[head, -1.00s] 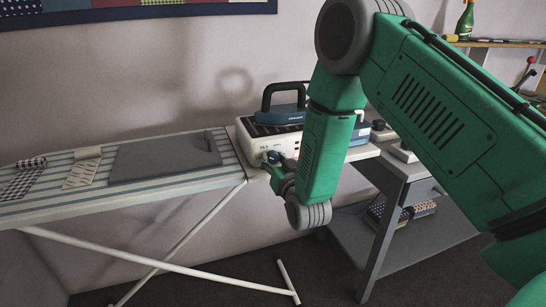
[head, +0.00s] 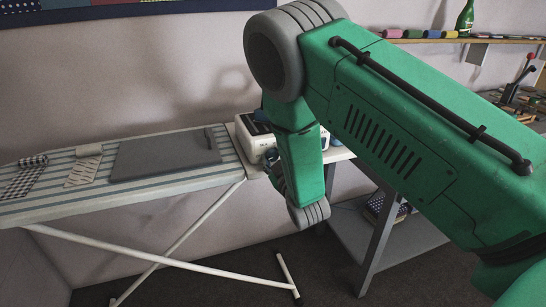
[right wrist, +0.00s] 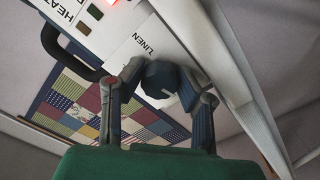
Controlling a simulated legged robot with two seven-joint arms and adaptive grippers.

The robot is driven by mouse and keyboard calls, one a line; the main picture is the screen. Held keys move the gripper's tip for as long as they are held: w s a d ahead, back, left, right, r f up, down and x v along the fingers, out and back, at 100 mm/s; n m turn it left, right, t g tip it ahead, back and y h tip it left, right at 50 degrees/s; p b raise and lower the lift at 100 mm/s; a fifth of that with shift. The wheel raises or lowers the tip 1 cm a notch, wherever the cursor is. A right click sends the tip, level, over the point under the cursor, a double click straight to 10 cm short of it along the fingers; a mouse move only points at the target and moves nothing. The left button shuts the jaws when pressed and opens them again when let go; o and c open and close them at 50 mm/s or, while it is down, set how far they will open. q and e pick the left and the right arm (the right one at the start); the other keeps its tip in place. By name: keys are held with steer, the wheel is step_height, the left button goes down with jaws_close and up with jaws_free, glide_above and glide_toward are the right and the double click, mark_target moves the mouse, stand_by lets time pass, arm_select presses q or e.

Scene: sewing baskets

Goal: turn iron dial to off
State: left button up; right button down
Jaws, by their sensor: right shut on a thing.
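The white iron station (head: 248,140) stands at the right end of the ironing board, largely hidden behind my right arm. In the right wrist view its white front panel (right wrist: 140,45) shows the printed words HEAT and LINEN and a red light at the top edge. The dark blue faceted dial (right wrist: 160,78) sits between my right fingertips. My right gripper (right wrist: 162,88) is shut on the dial, with a finger on each side. In the head view this gripper (head: 272,164) is small and partly hidden at the station's front. The dial's pointed setting cannot be made out. My left gripper is not in view.
The striped ironing board (head: 75,200) holds a grey pad (head: 165,157) and patterned cloth pieces. A grey table (head: 380,232) stands below my right arm. A wall shelf (head: 425,40) with a green bottle (head: 465,18) is at the upper right.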

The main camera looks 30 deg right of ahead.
steer(key=shift+s+f+n, duration=0.2)
steer(key=shift+f+n, duration=0.1)
steer(key=shift+f, duration=0.1)
steer(key=shift+a, duration=0.1)
steer(key=c, duration=1.2)
jaws_free()
steer(key=shift+r, duration=0.1)
steer(key=v, duration=1.1)
steer(key=shift+s+r, duration=0.1)
steer(key=shift+s, duration=0.25)
